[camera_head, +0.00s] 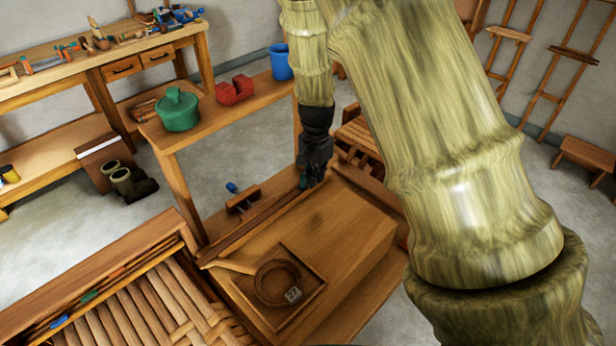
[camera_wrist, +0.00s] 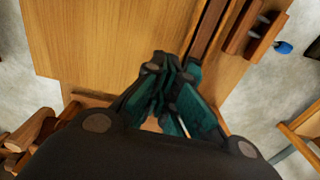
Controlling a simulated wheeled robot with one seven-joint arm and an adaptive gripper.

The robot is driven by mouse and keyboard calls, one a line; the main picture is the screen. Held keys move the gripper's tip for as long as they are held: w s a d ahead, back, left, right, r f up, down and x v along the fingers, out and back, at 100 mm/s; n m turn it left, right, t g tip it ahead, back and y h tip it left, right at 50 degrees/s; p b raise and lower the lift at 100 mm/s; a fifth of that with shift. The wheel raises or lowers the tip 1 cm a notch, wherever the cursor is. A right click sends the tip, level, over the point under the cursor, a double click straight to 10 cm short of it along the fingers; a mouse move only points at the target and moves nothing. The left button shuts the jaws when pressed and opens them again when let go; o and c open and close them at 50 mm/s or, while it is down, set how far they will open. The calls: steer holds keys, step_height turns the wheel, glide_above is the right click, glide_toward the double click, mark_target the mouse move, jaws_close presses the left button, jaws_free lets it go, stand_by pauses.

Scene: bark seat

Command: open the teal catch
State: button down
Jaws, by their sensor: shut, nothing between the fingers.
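My gripper (camera_head: 311,182) points down at the far end of the wooden bench (camera_head: 345,240), close to its top. It also shows in the wrist view (camera_wrist: 172,72), with its fingers shut and nothing held. Teal surfaces (camera_wrist: 201,112) show at the fingers in the wrist view, and a small teal patch (camera_head: 303,181) shows by the fingertips in the head view. I cannot tell whether this teal is the catch or part of the fingers. No catch stands out clearly, and the fingers hide part of the bench there.
A tray (camera_head: 318,292) with a round ring (camera_head: 277,283) lies on the bench's near end. A side table behind bears a green pot (camera_head: 178,110), a red object (camera_head: 235,90) and a blue cup (camera_head: 280,62).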

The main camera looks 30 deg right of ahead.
mark_target(304, 175)
steer(key=shift+s+f+b, duration=0.2)
steer(key=shift+f+b, duration=0.2)
steer(key=shift+f, duration=0.55)
steer(key=shift+w, duration=0.15)
steer(key=shift+w+a+p, duration=0.25)
steer(key=shift+w, duration=0.4)
steer(key=shift+w+a+p, duration=0.25)
steer(key=shift+w, duration=0.45)
steer(key=shift+w+a+p, duration=0.25)
steer(key=shift+w, duration=0.4)
step_height(304, 175, up, 8)
steer(key=s+p, duration=0.1)
steer(key=p, duration=0.5)
steer(key=shift+s+d, duration=0.25)
